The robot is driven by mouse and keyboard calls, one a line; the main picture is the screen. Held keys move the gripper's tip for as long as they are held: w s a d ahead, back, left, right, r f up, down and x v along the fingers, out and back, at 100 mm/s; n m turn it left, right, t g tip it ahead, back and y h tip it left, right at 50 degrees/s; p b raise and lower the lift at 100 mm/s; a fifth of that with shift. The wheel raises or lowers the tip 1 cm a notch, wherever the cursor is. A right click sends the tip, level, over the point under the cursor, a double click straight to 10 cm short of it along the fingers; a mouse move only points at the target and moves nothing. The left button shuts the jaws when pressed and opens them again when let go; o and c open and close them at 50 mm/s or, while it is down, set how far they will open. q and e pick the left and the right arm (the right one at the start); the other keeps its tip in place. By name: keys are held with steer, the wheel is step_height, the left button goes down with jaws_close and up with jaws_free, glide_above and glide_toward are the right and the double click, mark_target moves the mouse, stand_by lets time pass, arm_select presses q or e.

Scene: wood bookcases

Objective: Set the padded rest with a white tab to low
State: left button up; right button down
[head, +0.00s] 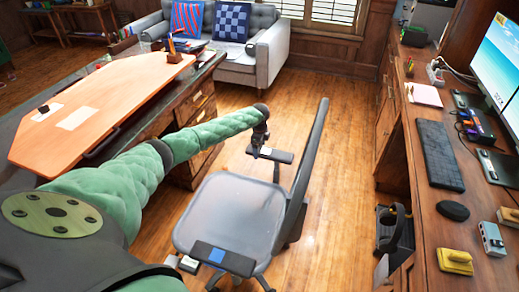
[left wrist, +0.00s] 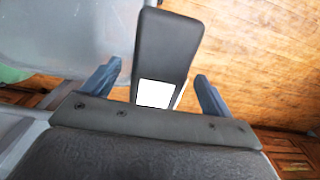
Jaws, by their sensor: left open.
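A grey office chair (head: 232,205) has two dark padded armrests. The far padded rest (head: 281,156) bears a white tab (head: 265,151). In the left wrist view this rest (left wrist: 167,45) runs up the middle, with the white tab (left wrist: 155,93) at its near end. My left gripper (head: 262,144) is at the tab end of that rest. In the left wrist view my left gripper (left wrist: 157,88) is open, its blue-grey fingers on either side of the rest with gaps showing. The rest's post is mostly hidden. My right gripper is not in view.
The near armrest (head: 235,262) has a blue tab. A wooden desk (head: 110,95) stands at left. A desk with a keyboard (head: 439,155) and monitor (head: 500,65) stands at right. A grey sofa (head: 265,50) is behind. Bare wood floor (head: 320,105) lies beyond the chair.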

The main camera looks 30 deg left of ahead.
arm_select(q)
step_height(320, 180, up, 2)
steer(key=shift+w+a+r+b, duration=0.1)
steer(key=shift+r+b, duration=0.1)
steer(key=shift+b, duration=0.1)
step_height(320, 180, up, 4)
steer(key=shift+f, duration=0.25)
steer(key=shift+r+b, duration=0.3)
steer(key=shift+r, duration=0.05)
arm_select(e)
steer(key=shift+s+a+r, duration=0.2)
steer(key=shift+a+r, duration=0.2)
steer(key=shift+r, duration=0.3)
arm_select(q)
steer(key=shift+r, duration=0.1)
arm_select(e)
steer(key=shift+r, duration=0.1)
